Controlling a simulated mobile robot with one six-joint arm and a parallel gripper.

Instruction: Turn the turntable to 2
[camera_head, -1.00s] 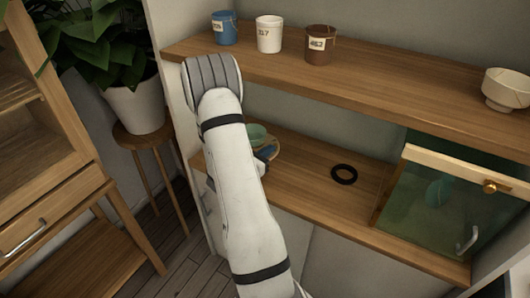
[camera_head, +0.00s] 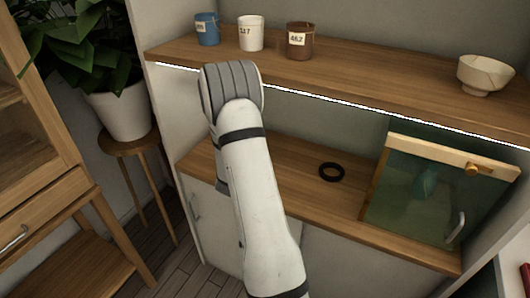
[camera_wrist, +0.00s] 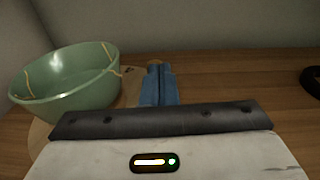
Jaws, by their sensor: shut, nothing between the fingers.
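The turntable (camera_wrist: 39,133) is a pale round wooden disc on the lower shelf in the wrist view, largely hidden by the bowl and my wrist. A green bowl with gold seams (camera_wrist: 70,82) stands on it. My gripper (camera_wrist: 154,68) has blue fingers, shut together with nothing between them. They are to the right of the bowl, over or beside the disc's right edge; I cannot tell if they touch it. A small dark mark shows near the fingers, too small to read. In the head view my arm hides the turntable, bowl and gripper.
A black ring (camera_head: 331,172) lies on the lower shelf, right of my arm. A glass-fronted box (camera_head: 432,192) with a handle stands farther right. The upper shelf holds blue (camera_head: 207,29), white (camera_head: 251,33) and brown (camera_head: 300,41) pots and a cream bowl (camera_head: 485,75).

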